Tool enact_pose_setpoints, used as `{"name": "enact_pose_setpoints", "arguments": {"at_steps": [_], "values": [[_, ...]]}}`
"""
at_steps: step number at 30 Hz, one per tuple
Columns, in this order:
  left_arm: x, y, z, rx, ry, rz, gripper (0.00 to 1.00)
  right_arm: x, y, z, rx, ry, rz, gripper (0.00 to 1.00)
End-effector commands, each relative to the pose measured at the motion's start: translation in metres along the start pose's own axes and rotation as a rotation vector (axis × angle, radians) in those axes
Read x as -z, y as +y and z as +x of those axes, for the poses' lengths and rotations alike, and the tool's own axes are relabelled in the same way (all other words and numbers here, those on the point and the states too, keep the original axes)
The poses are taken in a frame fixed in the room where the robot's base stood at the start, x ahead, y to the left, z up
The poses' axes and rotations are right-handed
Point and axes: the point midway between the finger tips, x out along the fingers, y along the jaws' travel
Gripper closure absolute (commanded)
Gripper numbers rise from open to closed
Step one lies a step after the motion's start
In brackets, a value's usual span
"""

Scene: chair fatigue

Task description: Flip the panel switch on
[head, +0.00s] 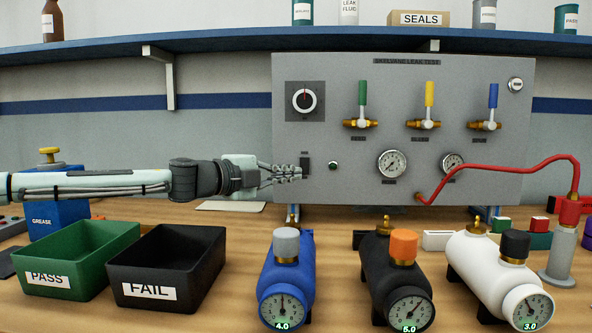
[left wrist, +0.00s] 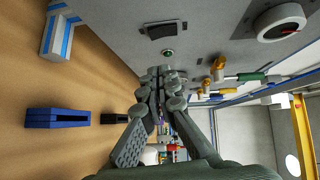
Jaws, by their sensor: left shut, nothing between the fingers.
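The panel switch (head: 304,163) is a black rocker on the left part of the grey leak test panel (head: 235,0) (head: 400,100). A small green indicator (head: 333,165) sits just right of it. My left gripper (head: 298,173) is shut and empty, its fingertips close to the switch's lower left side in the head view. In the left wrist view the switch (left wrist: 161,30) and green indicator (left wrist: 168,53) lie beyond the shut fingertips (left wrist: 162,71). I cannot tell whether the fingertips touch the panel. My right gripper is not in view.
A round knob (head: 304,99) is above the switch. Valves with green, yellow and blue handles, two gauges and a red hose (head: 500,163) are farther right. Green PASS (head: 100,240) and black FAIL (head: 200,240) bins stand below my left arm. Three gauge cylinders stand in front.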

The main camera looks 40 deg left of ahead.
Motion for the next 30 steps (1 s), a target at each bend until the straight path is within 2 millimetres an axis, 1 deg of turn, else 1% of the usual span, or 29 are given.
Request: {"name": "enact_pose_setpoints", "arguments": {"at_steps": [1, 8, 11, 18, 24, 30], "values": [[-0.001, 0.004, 0.003, -0.005, -0.001, -0.001, 1.00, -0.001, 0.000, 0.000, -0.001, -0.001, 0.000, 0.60], [-0.001, 0.004, 0.017, -0.003, 0.000, -0.005, 1.00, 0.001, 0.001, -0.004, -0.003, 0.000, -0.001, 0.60], [-0.009, 0.005, 0.023, -0.003, -0.004, -0.003, 1.00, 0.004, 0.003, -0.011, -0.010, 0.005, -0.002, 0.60], [-0.022, 0.004, 0.037, -0.002, -0.002, -0.003, 1.00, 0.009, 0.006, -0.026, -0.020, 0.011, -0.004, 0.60], [-0.028, 0.002, 0.043, 0.000, 0.000, -0.003, 1.00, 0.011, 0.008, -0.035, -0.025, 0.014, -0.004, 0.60], [-0.028, 0.001, 0.044, 0.001, 0.000, -0.003, 1.00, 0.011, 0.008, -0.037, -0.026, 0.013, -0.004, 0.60]]}}
